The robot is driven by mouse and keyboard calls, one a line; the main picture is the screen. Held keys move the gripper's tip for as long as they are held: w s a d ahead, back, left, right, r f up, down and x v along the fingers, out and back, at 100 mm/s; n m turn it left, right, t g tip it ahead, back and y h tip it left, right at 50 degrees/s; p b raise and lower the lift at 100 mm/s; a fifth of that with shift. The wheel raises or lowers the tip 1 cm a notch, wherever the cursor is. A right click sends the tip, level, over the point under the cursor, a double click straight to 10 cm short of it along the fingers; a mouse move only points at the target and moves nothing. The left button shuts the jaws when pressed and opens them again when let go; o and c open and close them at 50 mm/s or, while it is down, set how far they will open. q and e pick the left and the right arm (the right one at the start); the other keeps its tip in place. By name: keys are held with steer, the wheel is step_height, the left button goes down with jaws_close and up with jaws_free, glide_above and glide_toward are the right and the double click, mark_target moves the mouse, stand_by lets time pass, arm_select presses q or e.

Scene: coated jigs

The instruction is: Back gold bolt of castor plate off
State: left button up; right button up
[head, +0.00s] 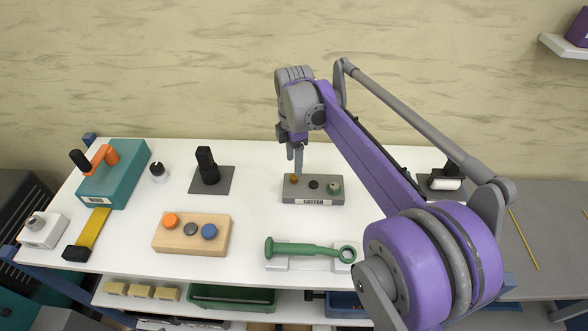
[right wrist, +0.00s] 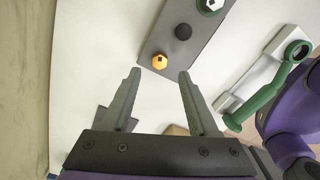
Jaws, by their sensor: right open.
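The castor plate (head: 320,199) is a grey block labelled CASTOR on the white table; it also shows in the right wrist view (right wrist: 168,35). Its gold bolt (head: 294,177) sits at the left end of its top. In the right wrist view the gold hex bolt (right wrist: 160,61) has a dark centre. A black knob (head: 314,184) and a green-rimmed nut (head: 334,187) stand beside it in a row. My right gripper (head: 296,164) is open and empty, pointing down above the gold bolt. In the right wrist view the bolt appears between and just beyond the fingertips (right wrist: 160,74). My left gripper is out of view.
A green spanner-like tool (head: 300,249) lies on a white holder in front of the plate. A wooden block (head: 190,247) with coloured knobs and a dark plate with a black post (head: 208,168) stand to the left. White table is free between them.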

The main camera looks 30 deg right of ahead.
mark_target(294, 177)
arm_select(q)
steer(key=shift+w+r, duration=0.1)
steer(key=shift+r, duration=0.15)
arm_select(e)
step_height(294, 177, up, 5)
steer(key=shift+r, duration=0.1)
stand_by(0.4)
